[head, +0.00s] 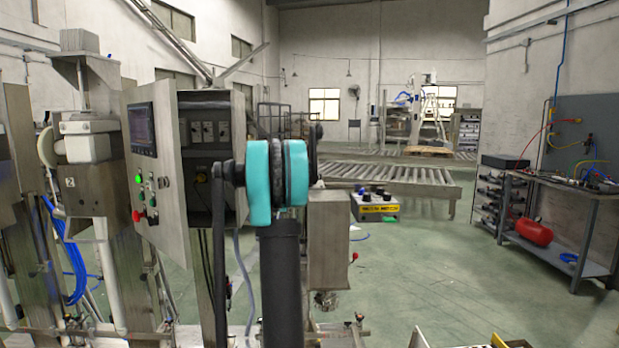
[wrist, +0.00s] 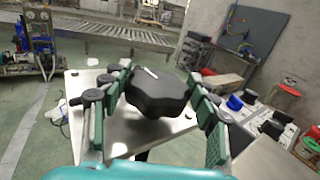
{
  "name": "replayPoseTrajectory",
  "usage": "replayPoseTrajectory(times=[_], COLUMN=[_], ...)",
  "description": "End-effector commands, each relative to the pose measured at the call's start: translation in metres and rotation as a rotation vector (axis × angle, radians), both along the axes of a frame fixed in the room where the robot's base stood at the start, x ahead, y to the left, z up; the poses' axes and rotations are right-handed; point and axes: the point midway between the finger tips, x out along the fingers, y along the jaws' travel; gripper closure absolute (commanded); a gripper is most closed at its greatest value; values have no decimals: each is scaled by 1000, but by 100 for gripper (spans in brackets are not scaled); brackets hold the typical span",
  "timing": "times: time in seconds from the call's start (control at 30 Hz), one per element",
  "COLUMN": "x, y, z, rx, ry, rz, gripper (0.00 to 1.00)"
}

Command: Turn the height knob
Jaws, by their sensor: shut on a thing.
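The height knob (wrist: 157,97) is a black lobed knob with a white mark on its top. In the wrist view it sits between the two fingers of my gripper (wrist: 160,82). The green-padded fingers stand on its left and right sides, shut on it. A pale metal plate (wrist: 130,138) lies below the knob. The knob's underside and its mounting are hidden. In the head view my own dark and teal arm fills the middle, and I cannot make out the knob or the gripper there.
A control cabinet (head: 158,195) with a screen and coloured buttons stands left of my arm. A roller conveyor (head: 390,178) crosses the back. A workbench (head: 560,195) with a red tank (head: 534,231) on its lower shelf is at the right. Green floor (head: 430,265) lies open between.

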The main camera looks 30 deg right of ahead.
Motion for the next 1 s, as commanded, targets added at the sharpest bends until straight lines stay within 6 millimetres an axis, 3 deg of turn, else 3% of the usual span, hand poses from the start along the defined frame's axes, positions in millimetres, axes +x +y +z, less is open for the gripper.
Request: replayPoseTrajectory(times=[0.33, 0.83, 0.87, 1.0], x=[-1, 0, 0, 0], y=[0, 0, 0, 0], z=[0, 0, 0, 0], rx=[0, 0, 0, 0], ry=[-1, -1, -1, -1], rz=[136, 156, 156, 156], gripper=[69, 69, 37, 19])
